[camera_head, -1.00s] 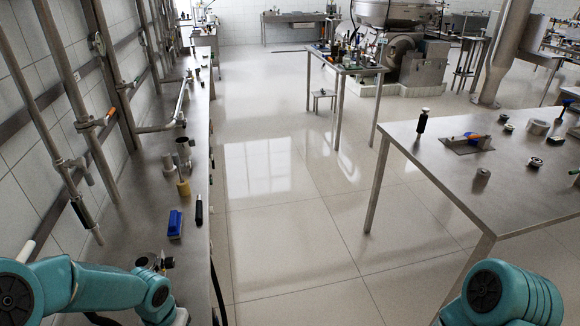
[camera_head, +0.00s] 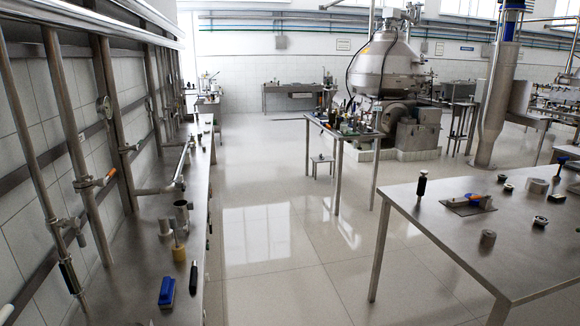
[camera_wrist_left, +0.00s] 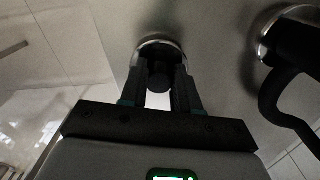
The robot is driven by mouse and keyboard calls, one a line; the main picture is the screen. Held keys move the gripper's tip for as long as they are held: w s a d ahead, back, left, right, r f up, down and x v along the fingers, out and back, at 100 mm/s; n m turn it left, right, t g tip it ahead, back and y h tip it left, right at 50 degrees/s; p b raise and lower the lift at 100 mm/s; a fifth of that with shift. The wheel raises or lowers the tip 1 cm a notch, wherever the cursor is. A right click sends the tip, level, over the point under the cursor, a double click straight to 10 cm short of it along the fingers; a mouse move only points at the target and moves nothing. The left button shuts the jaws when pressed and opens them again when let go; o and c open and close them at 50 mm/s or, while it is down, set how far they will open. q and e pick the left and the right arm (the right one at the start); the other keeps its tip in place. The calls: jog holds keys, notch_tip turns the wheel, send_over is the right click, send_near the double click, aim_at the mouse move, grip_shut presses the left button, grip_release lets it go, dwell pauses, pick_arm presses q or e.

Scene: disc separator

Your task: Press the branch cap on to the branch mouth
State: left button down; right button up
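In the left wrist view, a round piece with a bright metal rim and a dark knob (camera_wrist_left: 158,76) sits between the fingers of my left gripper (camera_wrist_left: 163,85); it looks like the branch cap. The fingers flank the knob closely, but I cannot tell whether they grip it. In the head view, a short stub (camera_head: 80,238) that looks like the branch mouth sticks out from a wall pipe at the left. The cap and both grippers are outside the head view.
A second round piece (camera_wrist_left: 285,45) with a black curved handle is at right in the wrist view. The right table (camera_head: 440,240) holds several small parts. Open floor lies between.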

pick_arm(q)
jog(key=shift+w, duration=0.1)
jog(key=shift+w+r+p, duration=0.1)
jog(key=shift+r+p, duration=0.7)
jog(key=shift+r, duration=0.35)
notch_tip(320, 180, up, 4)
jog(key=shift+f+p, duration=0.25)
jog(key=shift+p, duration=0.8)
